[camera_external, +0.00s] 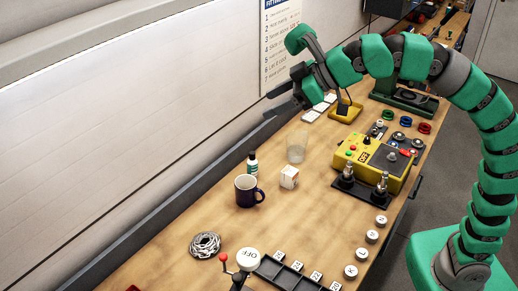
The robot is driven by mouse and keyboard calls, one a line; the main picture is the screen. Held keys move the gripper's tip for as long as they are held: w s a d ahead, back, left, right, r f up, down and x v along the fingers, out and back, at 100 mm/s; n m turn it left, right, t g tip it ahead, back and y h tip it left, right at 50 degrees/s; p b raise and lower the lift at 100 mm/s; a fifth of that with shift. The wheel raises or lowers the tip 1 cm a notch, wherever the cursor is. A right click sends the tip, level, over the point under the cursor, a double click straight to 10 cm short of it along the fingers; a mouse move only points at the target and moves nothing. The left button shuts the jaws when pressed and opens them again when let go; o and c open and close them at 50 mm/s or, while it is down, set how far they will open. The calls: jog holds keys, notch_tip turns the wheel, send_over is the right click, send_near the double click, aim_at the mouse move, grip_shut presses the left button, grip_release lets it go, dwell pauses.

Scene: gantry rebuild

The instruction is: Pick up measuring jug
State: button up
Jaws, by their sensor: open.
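A clear, see-through container (297,148), which looks like the measuring jug, stands upright on the wooden bench near its middle. It is pale and its markings are too small to read. My gripper (283,97) is above and beyond it, toward the wall side, at the end of my green and black arm. The gripper is open, with nothing seen between its dark fingers. It is apart from the container.
A dark blue mug (245,192), a small bottle (252,163) and a white box (289,177) stand close to the container. A yellow control box (365,160) with upright metal fittings is at right. A metal coil (205,245) lies nearer. Bare bench lies around the mug.

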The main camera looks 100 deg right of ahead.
jog(key=d+f+m+g, duration=0.25)
jog(key=d+f, duration=0.35)
jog(key=d, duration=0.8)
jog(key=m+g+y, duration=0.2)
jog(key=m+g, duration=0.2)
jog(key=g, duration=0.3)
send_over(306, 132)
notch_tip(306, 132, down, 31)
jog(key=shift+d+f, duration=0.1)
jog(key=shift+f, duration=2.4)
jog(key=shift+w+d+f, duration=0.15)
jog(key=shift+f, duration=2.55)
grip_shut()
jog(key=shift+r, duration=0.2)
